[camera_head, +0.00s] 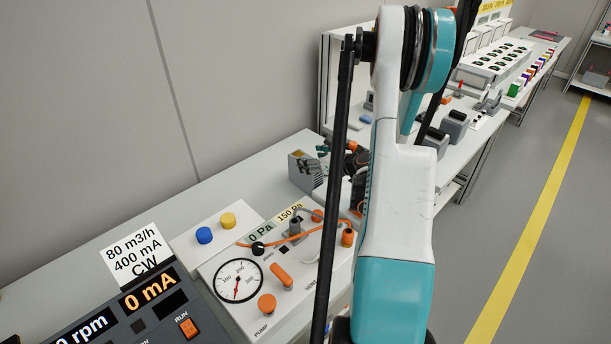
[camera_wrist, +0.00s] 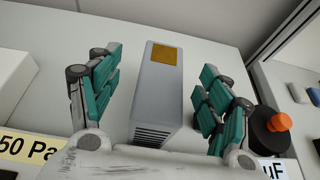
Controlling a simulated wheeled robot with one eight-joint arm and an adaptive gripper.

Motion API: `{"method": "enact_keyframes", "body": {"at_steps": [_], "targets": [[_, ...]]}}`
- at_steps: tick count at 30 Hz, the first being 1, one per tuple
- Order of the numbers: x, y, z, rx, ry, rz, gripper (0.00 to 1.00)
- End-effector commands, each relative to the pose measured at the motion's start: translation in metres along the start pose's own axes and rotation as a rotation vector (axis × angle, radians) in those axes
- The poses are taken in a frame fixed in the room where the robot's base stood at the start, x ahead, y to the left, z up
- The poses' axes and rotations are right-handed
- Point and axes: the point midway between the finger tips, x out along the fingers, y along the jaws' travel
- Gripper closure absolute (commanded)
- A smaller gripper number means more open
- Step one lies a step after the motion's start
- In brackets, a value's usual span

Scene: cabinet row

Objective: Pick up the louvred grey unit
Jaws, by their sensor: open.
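The louvred grey unit (camera_wrist: 160,85) is a grey box with a yellow-brown square on top and dark slots low on its near face. In the wrist view it stands between the two green-padded fingers of my gripper (camera_wrist: 155,88), with a visible gap on each side. My gripper is open and does not appear to touch it. In the head view the unit (camera_head: 299,176) stands on the bench near the wall, partly hidden by my gripper (camera_head: 325,160) and arm.
Close to the right finger is a black round part with an orange knob (camera_wrist: 279,122). A pressure panel with a gauge (camera_head: 239,281) and orange hose lies in front of the unit. Grey bench surface (camera_wrist: 110,30) is clear behind it.

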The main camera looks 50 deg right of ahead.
Motion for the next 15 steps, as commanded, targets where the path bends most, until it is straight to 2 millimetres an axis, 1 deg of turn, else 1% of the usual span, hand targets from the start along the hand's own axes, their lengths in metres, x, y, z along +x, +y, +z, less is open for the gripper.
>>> {"method": "enact_keyframes", "body": {"at_steps": [1, 3, 11, 15], "targets": [[0.009, 0.001, -0.002, -0.001, 0.0, 0.002, 0.28], [0.015, 0.0, -0.001, -0.001, 0.0, 0.001, 0.28], [0.029, -0.001, -0.001, 0.0, 0.0, 0.001, 0.28], [0.047, -0.005, -0.004, 0.0, -0.001, 0.001, 0.28]]}}
